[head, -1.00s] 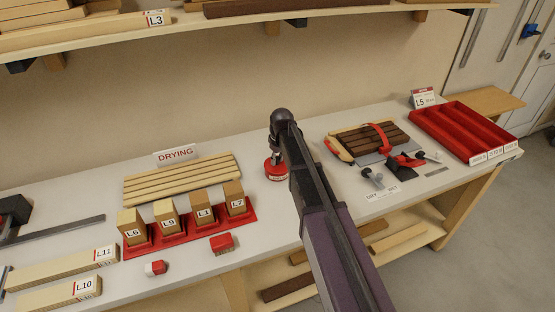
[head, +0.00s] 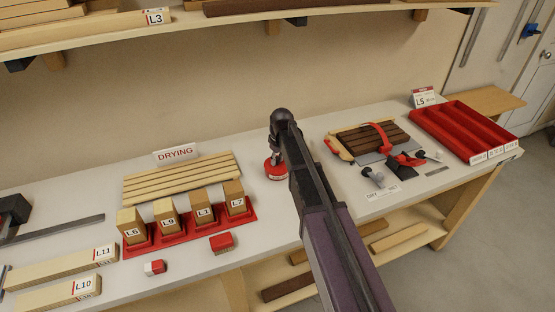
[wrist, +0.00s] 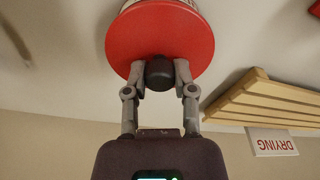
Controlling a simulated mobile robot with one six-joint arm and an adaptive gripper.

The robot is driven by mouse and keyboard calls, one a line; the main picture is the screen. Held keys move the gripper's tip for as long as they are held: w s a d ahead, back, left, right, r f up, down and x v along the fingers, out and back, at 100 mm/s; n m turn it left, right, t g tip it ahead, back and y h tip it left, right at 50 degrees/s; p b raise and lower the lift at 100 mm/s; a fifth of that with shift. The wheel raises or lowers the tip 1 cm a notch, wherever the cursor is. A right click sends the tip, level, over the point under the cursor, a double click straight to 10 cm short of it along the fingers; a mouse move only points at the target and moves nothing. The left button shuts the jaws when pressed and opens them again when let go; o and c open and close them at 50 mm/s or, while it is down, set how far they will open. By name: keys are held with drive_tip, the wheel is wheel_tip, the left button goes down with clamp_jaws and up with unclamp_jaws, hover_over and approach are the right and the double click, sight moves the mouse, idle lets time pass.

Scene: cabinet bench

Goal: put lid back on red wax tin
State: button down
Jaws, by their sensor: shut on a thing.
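The red wax tin (head: 276,172) stands on the bench just left of my arm in the head view, partly hidden by the arm and gripper. My gripper (wrist: 160,76) is shut on this knob, one finger on each side. A strip of the pale-banded tin (wrist: 158,3) shows past the lid at the top edge. The lid is at or very close to the tin's top; I cannot tell whether it is fully seated.
A slatted drying rack (head: 180,180) and red block holder (head: 190,232) lie left. A clamped board (head: 370,140), small tools and a red tray (head: 463,132) are right. Bare bench surrounds the tin's left side.

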idle(0.8)
drive_tip(key=shift+c, duration=1.8)
unclamp_jaws()
drive_tip(key=o, duration=0.4)
drive_tip(key=shift+c, duration=0.2)
drive_tip(key=shift+r, duration=0.15)
drive_tip(key=shift+r+p, duration=3.4)
drive_tip(key=shift+p, duration=0.15)
drive_tip(key=shift+c, duration=0.2)
clamp_jaws()
